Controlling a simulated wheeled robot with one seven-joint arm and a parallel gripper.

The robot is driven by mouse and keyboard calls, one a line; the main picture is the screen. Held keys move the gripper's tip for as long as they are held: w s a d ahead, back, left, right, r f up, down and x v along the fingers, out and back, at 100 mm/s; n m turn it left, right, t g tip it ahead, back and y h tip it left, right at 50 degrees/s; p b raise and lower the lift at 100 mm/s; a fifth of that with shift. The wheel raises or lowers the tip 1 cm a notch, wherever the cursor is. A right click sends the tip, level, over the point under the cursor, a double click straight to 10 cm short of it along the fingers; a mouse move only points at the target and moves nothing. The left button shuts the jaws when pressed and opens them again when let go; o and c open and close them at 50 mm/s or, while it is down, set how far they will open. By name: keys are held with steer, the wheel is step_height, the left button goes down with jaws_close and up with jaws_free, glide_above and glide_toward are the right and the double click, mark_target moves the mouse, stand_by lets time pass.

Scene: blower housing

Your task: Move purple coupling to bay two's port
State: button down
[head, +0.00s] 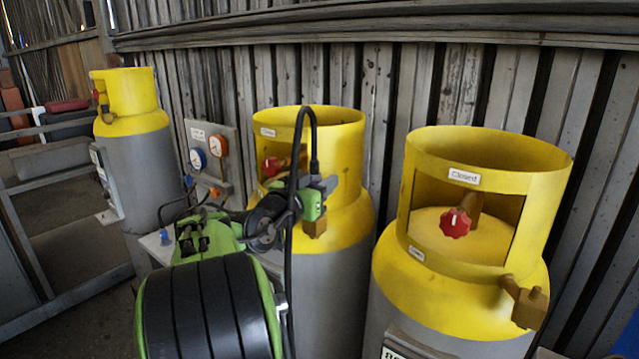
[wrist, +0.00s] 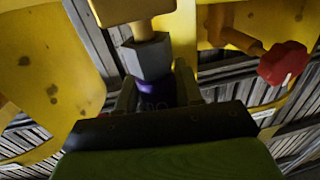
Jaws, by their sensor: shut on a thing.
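My gripper (head: 324,190) is at the brass side port (head: 315,227) of the middle cylinder (head: 325,290) in the head view. In the wrist view my gripper (wrist: 152,98) is shut on the purple coupling (wrist: 156,88), of which only a small purple part shows between the fingers. A grey hexagonal piece (wrist: 146,58) lies just beyond the purple part, in line with the brass port (wrist: 148,30). The grey piece appears to meet the brass; whether it is fully seated cannot be told. The coupling is hidden in the head view. No readable bay number shows.
A right cylinder (head: 445,300) has a red valve knob (head: 454,222), a "Closed" label and a brass port (head: 528,302). A left cylinder (head: 150,165) stands farther back. A gauge panel (head: 215,155) stands left of the middle cylinder. A slatted wall (head: 400,100) is close behind.

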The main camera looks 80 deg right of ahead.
steer(key=shift+f+b, duration=0.6)
steer(key=shift+b, duration=0.1)
steer(key=c, duration=0.7)
jaws_free()
steer(key=shift+r, duration=0.1)
steer(key=shift+o, duration=0.2)
